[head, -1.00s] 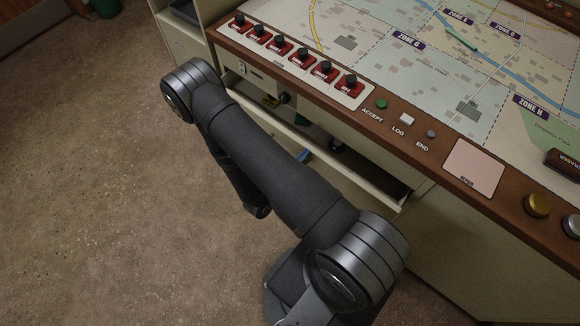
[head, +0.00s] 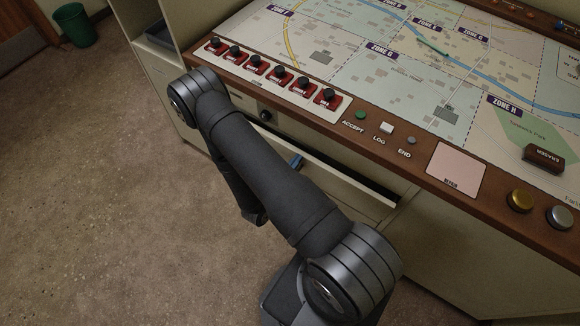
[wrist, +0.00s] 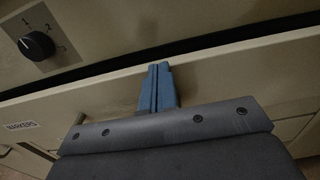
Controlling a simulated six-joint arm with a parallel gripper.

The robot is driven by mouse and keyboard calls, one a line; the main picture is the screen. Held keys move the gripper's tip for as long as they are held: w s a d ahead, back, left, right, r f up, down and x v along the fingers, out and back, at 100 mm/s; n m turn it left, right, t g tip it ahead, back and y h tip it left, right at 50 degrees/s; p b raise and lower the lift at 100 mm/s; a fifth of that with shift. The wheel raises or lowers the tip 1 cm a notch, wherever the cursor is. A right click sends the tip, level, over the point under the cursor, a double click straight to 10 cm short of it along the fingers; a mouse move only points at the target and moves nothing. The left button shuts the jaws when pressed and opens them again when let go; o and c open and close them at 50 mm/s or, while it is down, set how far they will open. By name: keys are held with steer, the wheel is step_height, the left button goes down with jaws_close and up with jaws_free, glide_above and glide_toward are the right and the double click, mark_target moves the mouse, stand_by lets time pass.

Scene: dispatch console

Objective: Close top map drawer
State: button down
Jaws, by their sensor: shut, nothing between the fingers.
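The top map drawer (head: 352,191) is a cream drawer under the console's front edge in the head view. It stands partly open, with a narrow dark gap behind its front. In the wrist view the drawer front (wrist: 92,97) crosses the picture below a dark gap. My gripper's blue fingers (wrist: 158,88) are shut together and empty, at the drawer front near its upper edge. They appear to press on it, but contact is hard to confirm. In the head view only a bit of the blue gripper (head: 296,162) shows; my arm hides the drawer's left part.
A dial (wrist: 38,46) sits on the panel above the drawer. A "MARKERS" label (wrist: 22,126) shows at the lower left. The console's wooden edge (head: 395,165) with buttons overhangs the drawer. The floor (head: 100,200) to the left is clear; a green bin (head: 76,25) stands far back.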

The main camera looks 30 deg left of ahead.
steer(key=s, duration=1.3)
glide_toward(314, 164)
steer(key=shift+w, duration=3.45)
steer(key=shift+w, duration=0.1)
steer(key=w, duration=0.3)
steer(key=shift+w, duration=0.9)
steer(key=shift+a+r, duration=0.1)
steer(key=s, duration=1.4)
steer(key=shift+s, duration=0.3)
